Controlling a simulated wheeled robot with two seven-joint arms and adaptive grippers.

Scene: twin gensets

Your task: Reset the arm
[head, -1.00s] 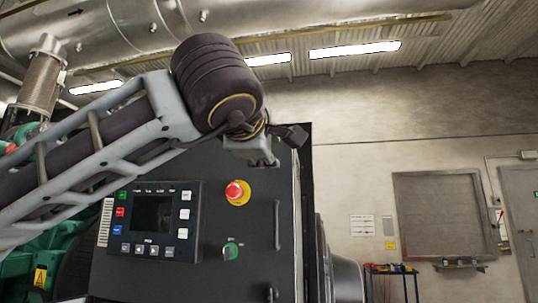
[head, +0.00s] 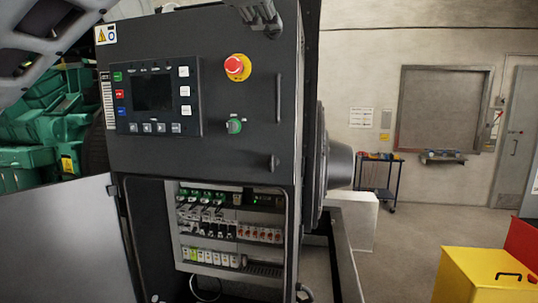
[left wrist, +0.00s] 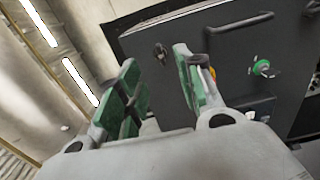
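My left arm comes in from the upper left in the head view. Part of my left gripper (head: 260,15) shows at the top edge, in front of the top of the dark control cabinet (head: 225,155). In the left wrist view my left gripper (left wrist: 155,72) has its two green-padded fingers apart, with nothing between them. Behind them is the cabinet face, with a handle (left wrist: 240,22) and a green selector switch (left wrist: 261,68). My right gripper is in neither view.
The cabinet carries a screen panel (head: 153,95), a red emergency stop (head: 237,66) and an open lower bay of breakers (head: 230,232). A grey panel (head: 60,240) stands at lower left. Yellow (head: 480,275) and red boxes (head: 525,240) stand at right. Floor shows clear between cabinet and boxes.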

